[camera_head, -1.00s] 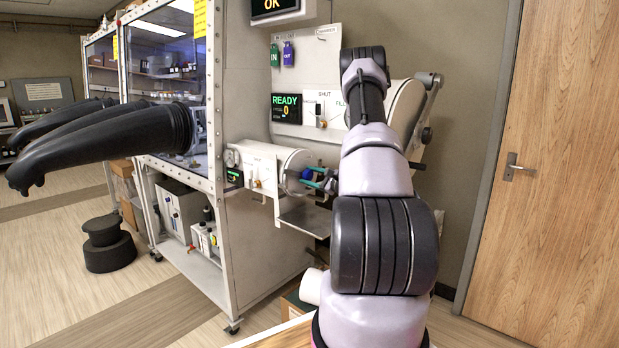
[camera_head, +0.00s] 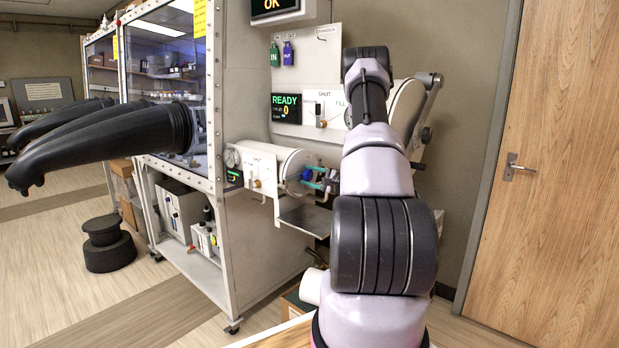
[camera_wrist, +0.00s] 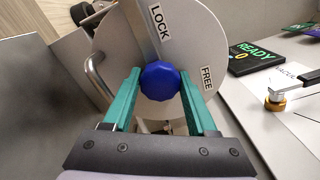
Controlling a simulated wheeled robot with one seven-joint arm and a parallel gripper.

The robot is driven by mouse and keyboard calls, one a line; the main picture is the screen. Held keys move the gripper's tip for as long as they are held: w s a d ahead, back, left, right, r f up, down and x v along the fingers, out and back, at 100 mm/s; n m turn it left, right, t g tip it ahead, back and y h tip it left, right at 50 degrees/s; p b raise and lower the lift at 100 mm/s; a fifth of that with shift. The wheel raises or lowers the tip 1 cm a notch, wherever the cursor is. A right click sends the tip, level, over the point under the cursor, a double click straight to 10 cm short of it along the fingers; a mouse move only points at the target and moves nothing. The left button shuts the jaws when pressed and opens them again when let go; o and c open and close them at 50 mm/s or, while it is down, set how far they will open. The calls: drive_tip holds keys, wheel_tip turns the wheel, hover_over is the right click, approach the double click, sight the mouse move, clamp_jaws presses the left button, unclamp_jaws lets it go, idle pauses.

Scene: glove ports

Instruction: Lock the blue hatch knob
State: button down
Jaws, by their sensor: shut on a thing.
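The blue hatch knob (camera_wrist: 160,81) sits on the round white hatch (camera_wrist: 205,45) in the wrist view. The hatch bears the words LOCK and FREE on its upper and right parts. In the head view the knob (camera_head: 307,174) is small, at the end of the white cylinder (camera_head: 270,165). My gripper (camera_wrist: 160,90) has teal fingers on both sides of the knob and is shut on it. In the head view my gripper (camera_head: 320,182) is partly hidden behind my arm.
A metal handle (camera_wrist: 97,78) curves beside the hatch on the left. A shelf (camera_head: 308,218) juts out below the cylinder. The READY panel (camera_wrist: 256,57) and a brass-based valve (camera_wrist: 275,100) are at the right. Black gloves (camera_head: 110,138) stick out at the left.

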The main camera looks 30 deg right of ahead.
drive_tip(key=shift+c, duration=1)
unclamp_jaws()
drive_tip(key=shift+s, duration=0.1)
drive_tip(key=v, duration=1)
drive_tip(key=shift+s, duration=0.3)
drive_tip(key=shift+d, duration=0.15)
